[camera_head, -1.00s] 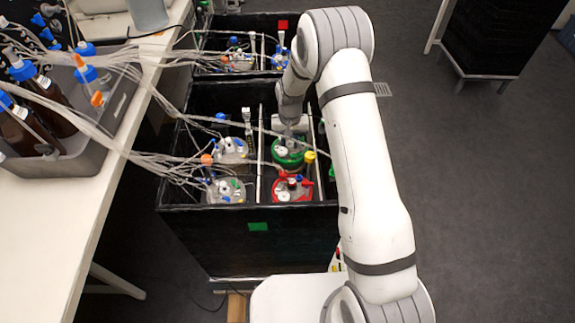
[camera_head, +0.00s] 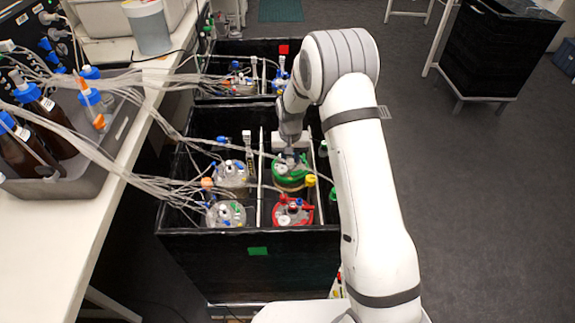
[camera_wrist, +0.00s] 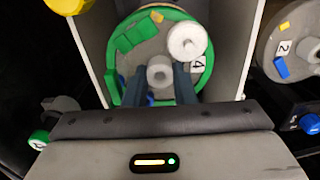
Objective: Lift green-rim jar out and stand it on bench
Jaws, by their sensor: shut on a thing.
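The green-rim jar (camera_head: 291,180) stands in the back right compartment of the nearer black shaker box (camera_head: 190,242). Its grey lid with green rim (camera_wrist: 205,75) fills the middle of the wrist view, with a white cap and a label "4". My gripper (camera_wrist: 161,85) is shut on the grey post at the middle of the jar's lid. The lower body of the jar is hidden by the lid and the compartment walls.
A red-rim jar (camera_head: 293,212) stands just in front, and two clear-lidded jars (camera_head: 232,174) stand to the left. Tubes run left to the white bench (camera_head: 50,240), which holds a grey tray of bottles (camera_head: 95,140). Bare bench shows at its near end.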

